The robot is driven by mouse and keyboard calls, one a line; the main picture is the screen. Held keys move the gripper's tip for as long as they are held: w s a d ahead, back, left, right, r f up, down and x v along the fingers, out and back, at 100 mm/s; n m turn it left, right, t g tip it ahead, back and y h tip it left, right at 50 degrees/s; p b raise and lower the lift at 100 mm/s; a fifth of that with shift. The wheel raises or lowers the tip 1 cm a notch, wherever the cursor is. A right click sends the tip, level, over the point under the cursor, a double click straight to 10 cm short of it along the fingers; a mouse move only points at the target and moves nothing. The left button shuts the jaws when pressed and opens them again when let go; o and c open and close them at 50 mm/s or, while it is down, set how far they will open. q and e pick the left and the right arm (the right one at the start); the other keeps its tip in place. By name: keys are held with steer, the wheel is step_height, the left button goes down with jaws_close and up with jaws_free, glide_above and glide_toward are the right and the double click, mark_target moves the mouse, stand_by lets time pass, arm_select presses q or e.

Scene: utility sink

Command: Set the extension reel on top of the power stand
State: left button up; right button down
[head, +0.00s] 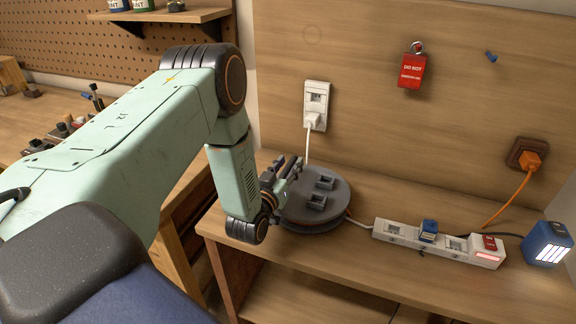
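The extension reel (335,208) is a round grey disc with sockets on its upper face and an orange-red edge below. It is at the left part of the wooden power stand (400,271); I cannot tell if it rests fully on the top or is slightly above it. My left gripper (290,172) is at the reel's left rim, pointing toward it. The fingers are small and partly hidden by the wrist, so their grip is unclear. My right gripper is out of view.
A white power strip (400,234) with a blue plug (428,231) lies right of the reel. A blue lit box (546,243) stands at the right end. A white wall socket (316,105), an orange plug (530,158) and a red tag (412,72) are on the back panel.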

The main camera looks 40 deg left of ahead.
arm_select(q)
steer(key=v, duration=1.2)
